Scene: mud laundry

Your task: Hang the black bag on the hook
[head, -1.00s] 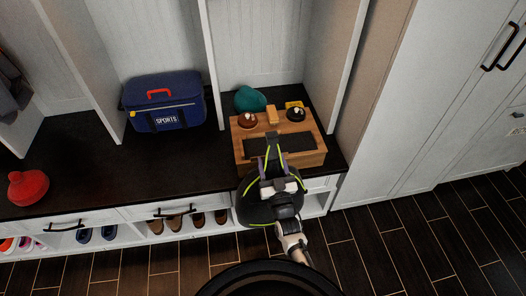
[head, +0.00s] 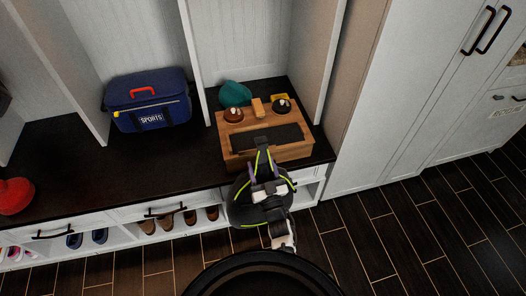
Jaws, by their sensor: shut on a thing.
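The black bag (head: 246,207) with yellow-green trim hangs in front of the bench edge in the head view. My gripper (head: 264,178) is shut on the bag, near its upper strap, which stands up in a loop above the jaws. The gripper and wrist cover part of the bag. The fingertips' exact contact with the strap is hard to make out. No hook can be made out in this view.
A wooden box (head: 228,151) with shoe-care items stands on the dark bench top (head: 60,170). A blue sports bag (head: 150,100) sits left of it. Cubby dividers rise behind. Shoes fill the lower shelf. White cabinets (head: 400,100) stand right; the floor (head: 400,220) before them is clear.

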